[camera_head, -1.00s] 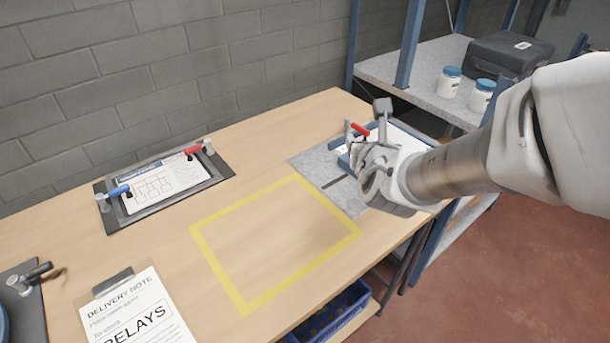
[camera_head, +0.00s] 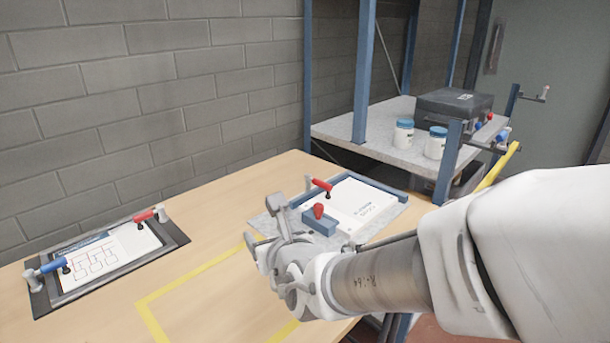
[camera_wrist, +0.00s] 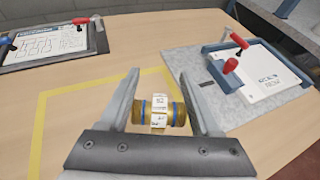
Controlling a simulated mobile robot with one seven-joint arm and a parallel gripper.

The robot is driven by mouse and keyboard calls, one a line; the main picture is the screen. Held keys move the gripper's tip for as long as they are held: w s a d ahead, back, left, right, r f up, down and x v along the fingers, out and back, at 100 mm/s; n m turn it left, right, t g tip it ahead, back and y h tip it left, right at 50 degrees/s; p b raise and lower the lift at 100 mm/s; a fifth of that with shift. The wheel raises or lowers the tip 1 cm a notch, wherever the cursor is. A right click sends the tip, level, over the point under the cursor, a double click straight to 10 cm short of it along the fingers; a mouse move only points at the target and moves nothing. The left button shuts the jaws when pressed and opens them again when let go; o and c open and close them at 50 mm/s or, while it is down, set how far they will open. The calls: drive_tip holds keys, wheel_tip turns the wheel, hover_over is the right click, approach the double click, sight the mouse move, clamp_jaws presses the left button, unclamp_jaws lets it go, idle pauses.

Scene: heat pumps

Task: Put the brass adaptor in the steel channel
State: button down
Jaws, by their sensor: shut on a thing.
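The brass adaptor (camera_wrist: 177,113) is a short golden cylinder with blue bands and a white printed label. It lies crosswise between the two fingers of my gripper (camera_wrist: 160,80), which is shut on it. In the head view my gripper (camera_head: 290,205) is above the wooden bench, between the yellow outline and the grey plate; I cannot make out the adaptor there. I cannot identify the steel channel in either view.
A grey plate (camera_wrist: 200,96) carries a white card and red-handled clamps; its blue-edged card (camera_head: 366,210) shows in the head view. A clamped diagram board (camera_head: 105,258) lies left. Behind right, a shelf (camera_head: 370,134) holds white jars (camera_head: 403,137) and a dark case (camera_head: 454,104). The yellow outline (camera_head: 162,290) looks empty.

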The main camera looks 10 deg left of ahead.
drive_tip(key=p, duration=0.1)
drive_tip(key=b, duration=0.2)
hover_over(224, 279)
wheel_tip(224, 279, down, 6)
drive_tip(key=shift+f, duration=0.15)
drive_tip(key=shift+f+b, duration=0.6)
drive_tip(key=shift+f, duration=1.2)
drive_tip(key=shift+f, duration=0.2)
drive_tip(key=shift+c, duration=0.5)
unclamp_jaws()
